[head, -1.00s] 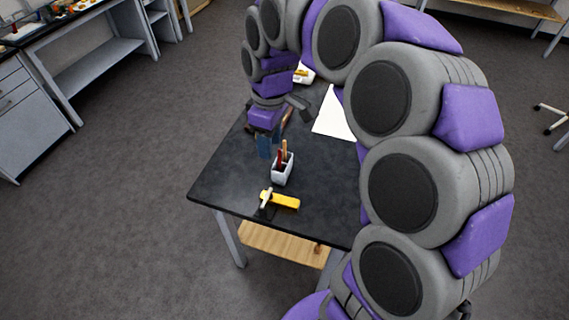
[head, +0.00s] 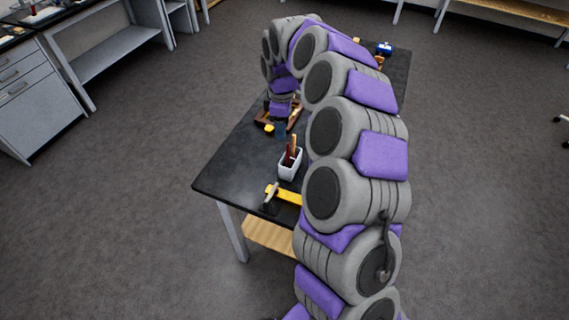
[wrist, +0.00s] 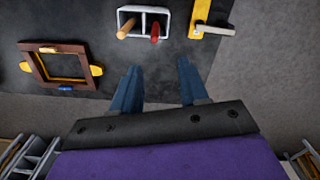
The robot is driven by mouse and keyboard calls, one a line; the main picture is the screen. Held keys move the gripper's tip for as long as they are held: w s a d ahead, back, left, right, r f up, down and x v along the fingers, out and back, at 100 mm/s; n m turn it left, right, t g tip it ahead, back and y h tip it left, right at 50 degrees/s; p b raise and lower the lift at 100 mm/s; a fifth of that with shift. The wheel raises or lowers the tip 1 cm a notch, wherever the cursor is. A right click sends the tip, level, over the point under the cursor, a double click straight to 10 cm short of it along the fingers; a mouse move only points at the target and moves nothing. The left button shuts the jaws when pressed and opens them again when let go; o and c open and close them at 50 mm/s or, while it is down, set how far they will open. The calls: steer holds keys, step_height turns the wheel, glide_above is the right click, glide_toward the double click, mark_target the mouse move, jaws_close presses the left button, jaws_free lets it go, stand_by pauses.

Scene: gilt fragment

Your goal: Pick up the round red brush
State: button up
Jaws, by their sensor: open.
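The round red brush (wrist: 155,32) stands in a white holder (wrist: 130,11) with compartments, in the right one in the wrist view. A wooden-handled tool (wrist: 127,29) stands in the compartment beside it. In the head view the holder (head: 290,171) sits on the dark table with the red brush (head: 288,156) sticking up from it. My gripper (wrist: 155,88) is open and empty in the wrist view, its blue fingers apart from the holder.
A wooden frame (wrist: 58,65) with yellow and blue pieces lies near the gripper. A yellow-handled hammer-like tool (head: 287,196) lies before the holder. The dark table (head: 228,172) has bare room left of the holder. A blue item (head: 384,48) sits at the far end.

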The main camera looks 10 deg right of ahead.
glide_above(287, 150)
steer(key=f, duration=0.3)
steer(key=f+b, duration=0.1)
steer(key=shift+w+f, duration=0.35)
steer(key=shift+d+f, duration=0.4)
steer(key=shift+f, duration=0.05)
steer(key=shift+a+f, duration=0.3)
steer(key=shift+f, duration=0.2)
step_height(287, 150, down, 4)
steer(key=shift+a+f+b, duration=0.1)
steer(key=shift+a+b, duration=0.05)
steer(key=shift+b, duration=0.75)
steer(key=shift+d, duration=0.55)
steer(key=shift+c, duration=1.1)
steer(key=shift+a, duration=0.5)
steer(key=c, duration=0.6)
steer(key=shift+d, duration=0.1)
